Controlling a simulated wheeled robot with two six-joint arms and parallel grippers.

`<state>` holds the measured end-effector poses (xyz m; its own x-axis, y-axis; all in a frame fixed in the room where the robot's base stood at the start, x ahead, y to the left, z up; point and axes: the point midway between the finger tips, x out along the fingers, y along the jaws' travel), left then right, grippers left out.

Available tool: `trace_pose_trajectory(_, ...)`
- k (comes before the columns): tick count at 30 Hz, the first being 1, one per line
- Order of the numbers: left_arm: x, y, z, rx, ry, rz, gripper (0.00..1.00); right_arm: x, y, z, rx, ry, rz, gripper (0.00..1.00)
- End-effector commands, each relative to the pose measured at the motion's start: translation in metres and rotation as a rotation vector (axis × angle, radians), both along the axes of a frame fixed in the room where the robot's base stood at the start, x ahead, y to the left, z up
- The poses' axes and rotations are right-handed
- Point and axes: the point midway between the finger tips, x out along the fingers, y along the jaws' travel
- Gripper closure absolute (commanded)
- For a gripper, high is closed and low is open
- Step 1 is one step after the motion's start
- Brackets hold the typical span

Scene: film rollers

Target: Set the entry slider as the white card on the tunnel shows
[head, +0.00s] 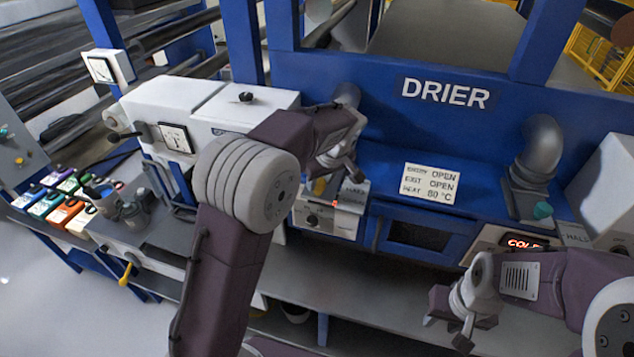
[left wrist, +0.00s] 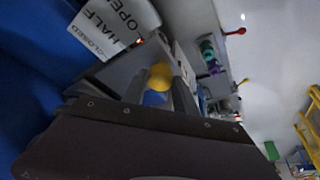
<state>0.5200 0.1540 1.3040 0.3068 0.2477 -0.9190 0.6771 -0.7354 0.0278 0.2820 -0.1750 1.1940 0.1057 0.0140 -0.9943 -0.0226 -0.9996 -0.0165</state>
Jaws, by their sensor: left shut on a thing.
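The white card (head: 430,184) on the blue tunnel reads "ENTRY OPEN, EXIT OPEN, HEAT 80 °C". My left gripper (head: 325,180) is at the entry end, left of the card, beside the slider's label plate (head: 353,193). In the left wrist view the label plate (left wrist: 115,22) reads CLOSED, HALF and OPEN. There a yellow knob (left wrist: 160,75) shows between the fingers, which are shut on it. Which mark the slider stands at cannot be told. My right gripper (head: 452,318) hangs empty at the lower right, its fingers apart.
A grey pipe (head: 537,150) and a teal knob (head: 542,211) are right of the card. A red display (head: 523,243) appears to read COLD. A control box (head: 327,218) sits below my left gripper.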

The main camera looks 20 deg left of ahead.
Motion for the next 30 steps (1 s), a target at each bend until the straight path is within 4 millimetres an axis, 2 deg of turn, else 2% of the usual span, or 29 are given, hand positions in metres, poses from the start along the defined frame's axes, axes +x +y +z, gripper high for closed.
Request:
trace_pose_trajectory(1, -0.007, 0.003, -0.002, 0.008, 0.027, 0.008, 1.0, 0.001, 0.0, 0.001, 0.0, -0.001, 0.0, 0.64)
trace_pose_trajectory(6, -0.007, 0.003, -0.005, 0.008, 0.031, 0.008, 1.0, 0.001, 0.0, 0.001, 0.0, -0.001, 0.0, 0.64)
trace_pose_trajectory(7, -0.007, 0.003, -0.005, 0.008, 0.031, 0.008, 0.57, 0.001, 0.0, 0.001, 0.0, -0.001, 0.0, 0.64)
trace_pose_trajectory(9, -0.007, 0.003, -0.005, 0.008, 0.031, 0.008, 0.43, 0.001, 0.0, 0.001, 0.0, -0.001, 0.0, 0.64)
trace_pose_trajectory(20, -0.008, 0.002, 0.002, 0.009, 0.023, 0.007, 0.43, 0.001, 0.0, -0.003, 0.0, -0.001, 0.0, 0.64)
trace_pose_trajectory(25, -0.018, -0.007, 0.034, 0.006, 0.02, 0.006, 0.43, 0.001, 0.0, -0.015, 0.0, -0.001, 0.0, 0.64)
trace_pose_trajectory(30, -0.029, -0.015, 0.066, 0.007, 0.023, 0.006, 0.43, 0.001, 0.0, -0.019, 0.0, -0.001, 0.0, 0.64)
